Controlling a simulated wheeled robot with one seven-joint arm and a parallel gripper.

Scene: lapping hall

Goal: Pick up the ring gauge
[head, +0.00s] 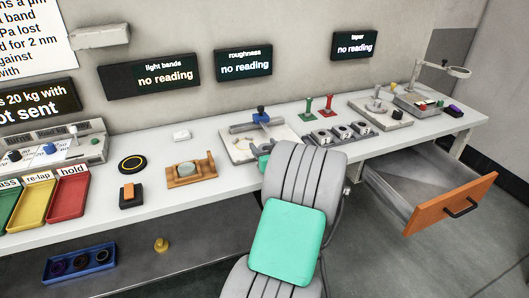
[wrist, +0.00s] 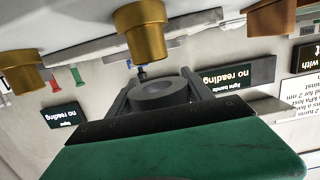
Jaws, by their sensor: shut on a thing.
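The ring gauge (wrist: 165,101), a dark grey ring with a hole through it, sits between the two dark fingers of my gripper (wrist: 161,92) in the wrist view. The fingers touch it from both sides, and the jaws are shut on it. The wrist picture is upside down, with my green gripper body filling its lower part. In the head view my grey ribbed arm with its teal pad stands in front of the bench. It hides most of the gripper, and I cannot make out the held ring there.
The bench (head: 225,190) carries a plate with a blue-knobbed fixture (head: 262,118), a wooden cradle (head: 190,170), and green, yellow and red trays (head: 68,197). A blue tray (head: 80,263) lies below. An open orange-fronted drawer (head: 450,203) juts out right. Brass cylinders (wrist: 141,30) loom close in the wrist view.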

